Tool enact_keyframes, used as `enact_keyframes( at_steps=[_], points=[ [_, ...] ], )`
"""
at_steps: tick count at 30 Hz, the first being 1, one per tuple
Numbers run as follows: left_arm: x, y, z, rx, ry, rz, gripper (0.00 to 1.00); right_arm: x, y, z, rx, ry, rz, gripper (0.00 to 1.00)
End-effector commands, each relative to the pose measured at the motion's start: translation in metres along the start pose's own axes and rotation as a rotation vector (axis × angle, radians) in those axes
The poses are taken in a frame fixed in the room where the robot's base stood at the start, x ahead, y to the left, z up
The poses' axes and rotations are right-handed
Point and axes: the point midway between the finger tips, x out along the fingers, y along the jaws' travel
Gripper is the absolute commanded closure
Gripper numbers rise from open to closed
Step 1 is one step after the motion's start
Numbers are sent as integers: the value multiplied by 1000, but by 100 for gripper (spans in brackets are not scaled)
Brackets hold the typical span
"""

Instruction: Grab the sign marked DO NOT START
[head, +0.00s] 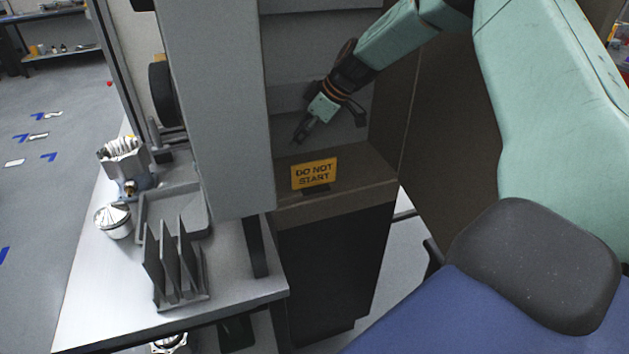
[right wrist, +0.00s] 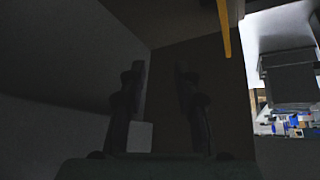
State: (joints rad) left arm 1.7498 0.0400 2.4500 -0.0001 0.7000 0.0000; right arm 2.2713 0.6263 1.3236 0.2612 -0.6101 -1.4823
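The yellow sign (head: 314,174) with the black words DO NOT START stands upright on a small dark base. It is on a brown ledge (head: 350,190) of the grey machine in the head view. My right gripper (head: 299,138) is above and behind the sign, apart from it, pointing down and left. In the right wrist view its two dark fingers (right wrist: 159,68) stand apart with nothing between them. A thin yellow strip (right wrist: 224,28) at the top there looks like the sign seen edge-on. My left gripper is not in view.
A grey machine panel (head: 212,110) rises just left of the ledge.

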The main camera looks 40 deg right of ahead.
Motion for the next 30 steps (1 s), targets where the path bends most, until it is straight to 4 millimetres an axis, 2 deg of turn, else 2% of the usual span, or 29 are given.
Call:
enact_keyframes(
  at_steps=[3,9,14,22,30],
  points=[
    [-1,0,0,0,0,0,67,-13,-12,20,-207,-90,-116,68],
    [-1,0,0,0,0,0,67,-26,-35,44,-399,-176,-276,68],
    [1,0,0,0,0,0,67,-26,-42,46,-440,-173,-313,68],
    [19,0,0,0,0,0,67,-5,-47,52,-440,-172,-311,68],
    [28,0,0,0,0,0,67,6,-50,55,-438,-172,-311,68]
  ],
)
